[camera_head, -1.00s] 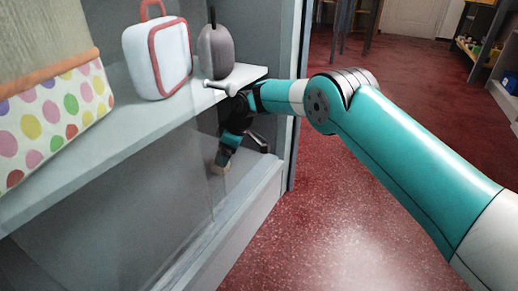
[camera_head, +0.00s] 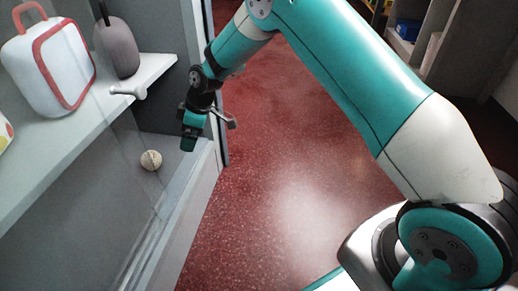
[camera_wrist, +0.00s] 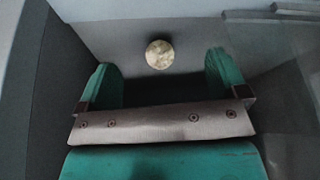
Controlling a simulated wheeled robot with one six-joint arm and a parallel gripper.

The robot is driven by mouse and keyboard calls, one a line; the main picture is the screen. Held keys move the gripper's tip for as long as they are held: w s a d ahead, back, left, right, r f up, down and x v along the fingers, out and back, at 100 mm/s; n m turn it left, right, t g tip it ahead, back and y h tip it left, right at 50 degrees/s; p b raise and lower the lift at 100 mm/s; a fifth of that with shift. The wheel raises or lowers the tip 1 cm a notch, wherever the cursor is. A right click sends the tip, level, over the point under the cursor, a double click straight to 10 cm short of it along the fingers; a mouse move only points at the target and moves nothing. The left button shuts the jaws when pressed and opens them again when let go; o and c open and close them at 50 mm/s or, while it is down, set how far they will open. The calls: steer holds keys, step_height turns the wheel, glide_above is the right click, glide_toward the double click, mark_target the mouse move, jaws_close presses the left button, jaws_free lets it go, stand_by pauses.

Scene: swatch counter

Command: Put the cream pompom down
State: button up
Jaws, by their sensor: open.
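The cream pompom (camera_head: 151,159) is a small pale ball resting on the grey lower shelf (camera_head: 180,150) of the cabinet, behind its glass front. It also shows in the wrist view (camera_wrist: 160,54), beyond and between my fingertips, touching neither. My gripper (camera_head: 208,130) is open and empty, to the right of and above the pompom near the cabinet's right edge. Its two teal fingers stand wide apart in the wrist view (camera_wrist: 165,82).
The upper shelf (camera_head: 100,105) holds a white case with red trim (camera_head: 48,68) and a grey-purple rounded object (camera_head: 117,47). A pale knob-ended piece (camera_head: 130,91) sits at that shelf's edge. Red floor (camera_head: 270,190) lies open to the right.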

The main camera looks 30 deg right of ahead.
steer(key=s+d+r+m, duration=0.1)
steer(key=s+r+m, duration=0.2)
steer(key=s+r, duration=1.45)
steer(key=s+d+r+m, duration=0.1)
steer(key=s+d+r, duration=0.1)
steer(key=s, duration=0.7)
steer(key=s+d+r+m+g, duration=0.1)
steer(key=s+r+m, duration=0.1)
steer(key=s, duration=0.8)
steer(key=shift+s+d, duration=0.25)
steer(key=shift+d, duration=0.1)
